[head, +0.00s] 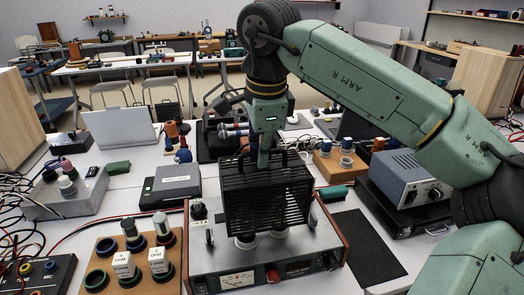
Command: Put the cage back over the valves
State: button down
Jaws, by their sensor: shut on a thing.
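A black slatted cage (264,199) is in the middle of the head view, upright, with a handle at its top. My gripper (264,158) points down and is shut on the cage at its top; the fingertips are partly hidden. The cage is in front of and above an amplifier (217,254) with a silver top, wooden sides, a meter and a red knob. Pale round valve bases (246,242) show just below the cage's lower edge. The valves' upper parts are hidden behind the cage. I cannot tell whether the cage touches the amplifier.
A wooden board (143,262) with coloured rings, valves and white boxes stands to the left. A dark mat (367,246) lies clear to the right. A grey-blue instrument (403,178) stands farther right. A black case (172,185) is behind left.

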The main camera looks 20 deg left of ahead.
notch_tip(320, 180, down, 7)
jog(key=b, duration=0.4)
jog(key=shift+f, duration=0.35)
dwell(1.7)
jog(key=c, duration=1.7)
grip_release()
jog(key=shift+o, duration=0.2)
jog(key=shift+r, duration=0.1)
jog(key=r, duration=0.4)
jog(key=s+d+r, duration=0.1)
jog(key=r, duration=0.2)
jog(key=s+r, duration=0.1)
jog(key=r, duration=0.3)
jog(key=shift+d+r, duration=0.2)
jog(key=shift+r, duration=0.1)
